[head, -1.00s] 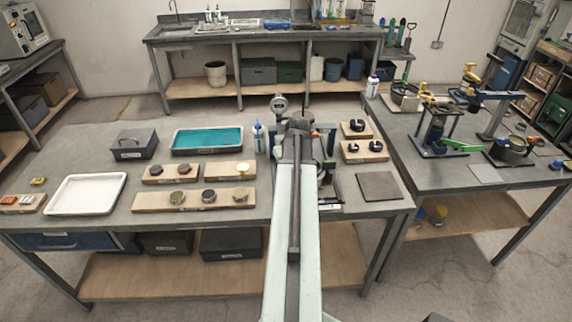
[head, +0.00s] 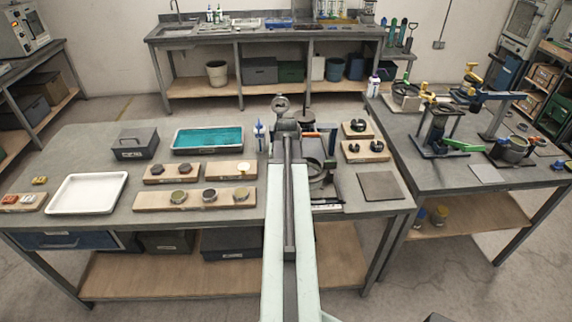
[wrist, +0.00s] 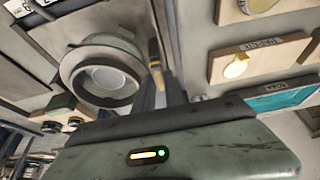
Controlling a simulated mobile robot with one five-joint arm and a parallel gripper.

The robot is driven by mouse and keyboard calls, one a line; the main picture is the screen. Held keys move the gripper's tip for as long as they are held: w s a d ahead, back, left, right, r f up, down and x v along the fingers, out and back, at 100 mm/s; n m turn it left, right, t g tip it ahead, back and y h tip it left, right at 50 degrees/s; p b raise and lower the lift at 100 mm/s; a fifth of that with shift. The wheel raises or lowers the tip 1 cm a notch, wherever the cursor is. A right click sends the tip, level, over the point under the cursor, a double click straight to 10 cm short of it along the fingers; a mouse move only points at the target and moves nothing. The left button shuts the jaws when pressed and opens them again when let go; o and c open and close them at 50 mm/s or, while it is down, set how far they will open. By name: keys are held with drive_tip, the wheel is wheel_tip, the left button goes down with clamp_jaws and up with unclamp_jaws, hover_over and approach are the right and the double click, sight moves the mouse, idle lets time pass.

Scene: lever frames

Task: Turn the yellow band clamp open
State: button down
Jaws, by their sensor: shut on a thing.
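The band clamp shows in the wrist view as a narrow yellow and dark handle (wrist: 155,50) standing beside a round grey ringed vessel (wrist: 75,72) with a pale centre. My gripper (wrist: 161,78) is shut on this yellow handle, to the right of the vessel in that view. The fingertips are small and partly hidden behind the gripper's body, so the exact contact is hard to see. In the head view my arm hides the gripper and the handle. Part of the dark round vessel (head: 322,186) shows just right of my arm.
Boards with round pieces (head: 194,199) and a white tray (head: 88,194) lie left of my arm. Boards with black clips (head: 365,151) and a flat grey plate (head: 380,186) lie to the right. A bottle (head: 259,138) stands close to my arm's left side.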

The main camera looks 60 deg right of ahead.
drive_tip(key=c, duration=1.4)
unclamp_jaws()
drive_tip(key=shift+w, duration=0.1)
drive_tip(key=shift+a+r+p, duration=0.2)
drive_tip(key=shift+r+p, duration=0.3)
drive_tip(key=shift+p, duration=0.05)
drive_tip(key=p+v, duration=0.6)
drive_tip(key=v, duration=0.1)
